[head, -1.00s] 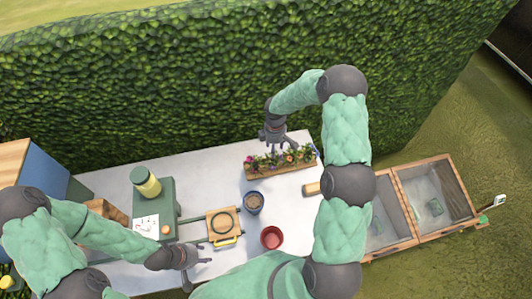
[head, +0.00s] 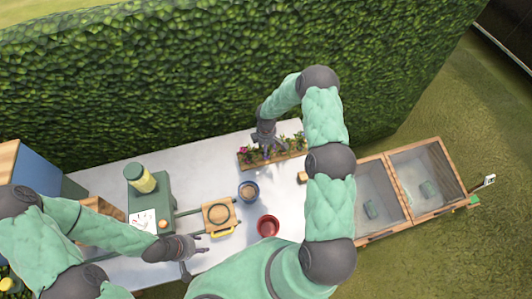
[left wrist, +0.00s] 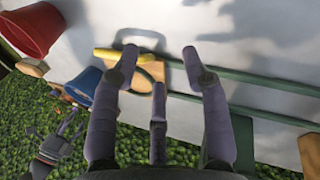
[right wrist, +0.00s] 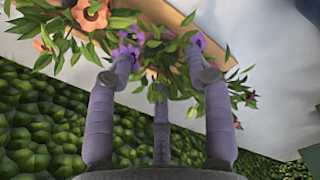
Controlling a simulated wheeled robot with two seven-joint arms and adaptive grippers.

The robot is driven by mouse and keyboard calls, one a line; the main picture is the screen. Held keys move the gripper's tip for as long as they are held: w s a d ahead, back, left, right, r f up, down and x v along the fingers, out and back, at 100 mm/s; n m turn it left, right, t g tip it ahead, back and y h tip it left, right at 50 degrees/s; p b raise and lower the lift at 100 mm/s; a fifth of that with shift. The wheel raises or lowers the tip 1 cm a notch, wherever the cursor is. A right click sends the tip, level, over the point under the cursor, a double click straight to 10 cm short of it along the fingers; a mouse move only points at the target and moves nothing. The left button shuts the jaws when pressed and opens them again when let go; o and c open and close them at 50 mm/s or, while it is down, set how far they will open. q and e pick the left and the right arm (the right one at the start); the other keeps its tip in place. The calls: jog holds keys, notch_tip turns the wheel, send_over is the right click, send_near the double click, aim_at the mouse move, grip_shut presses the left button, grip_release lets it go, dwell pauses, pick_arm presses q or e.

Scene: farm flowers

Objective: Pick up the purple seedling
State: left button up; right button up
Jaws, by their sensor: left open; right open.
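Purple flowers (right wrist: 128,52) of a seedling show in the right wrist view, among green leaves in a wooden planter (right wrist: 165,12). In the head view the planter (head: 285,157) stands at the back of the table, and my right arm partly hides its flowers. My right gripper (head: 266,150) is open over the planter; in the right wrist view its fingers (right wrist: 160,75) are spread around and in front of the purple blooms, holding nothing. My left gripper (head: 204,244) is open and empty above the table's front, by the yellow-handled wooden piece (head: 217,217).
A blue pot (head: 248,191) and a red pot (head: 267,226) stand mid-table. A green device (head: 150,200) with a yellow-banded bottle (head: 140,178) is at left. Orange and magenta flowers crowd the purple ones. A hedge (head: 200,80) rises behind, and a wooden cold frame (head: 410,190) is at right.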

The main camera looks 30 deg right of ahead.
jog(key=shift+f, duration=0.8)
grip_shut()
jog(key=shift+r, duration=0.1)
